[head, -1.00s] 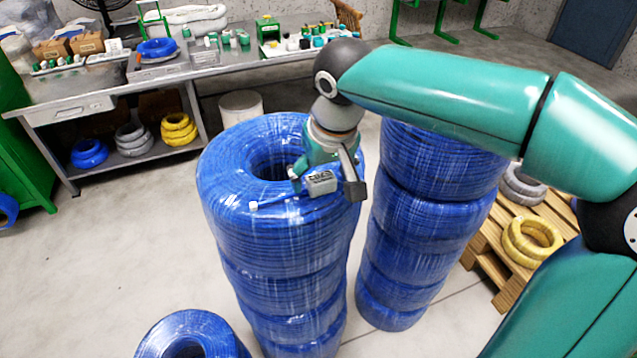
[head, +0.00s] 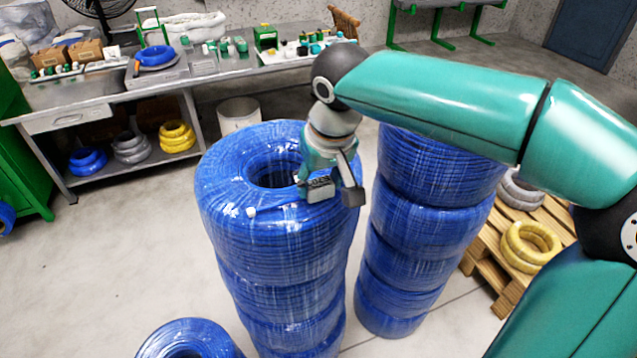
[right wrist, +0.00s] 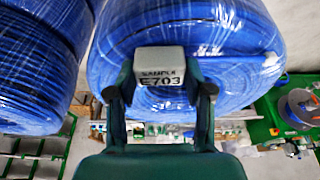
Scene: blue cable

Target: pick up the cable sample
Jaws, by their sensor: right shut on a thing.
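The cable sample shows in the head view as a grey label block (head: 319,189) at my right gripper and a small white end (head: 250,212) to its left, over the top coil. The blue length between blends with the blue coil. My right gripper (head: 335,191) is at the near right of the top coil (head: 225,185) of the front stack. In the right wrist view the block, marked "SAMPLE E703" (right wrist: 160,80), sits between the fingers, which are shut on it. I cannot tell whether the sample touches the coil. My left gripper is not in view.
A second stack of blue coils (head: 425,225) stands close on the right. A lower blue coil (head: 190,340) is at the front. A pallet (head: 490,262) with yellow and grey coils is at the right. A metal workbench (head: 95,95) stands behind left.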

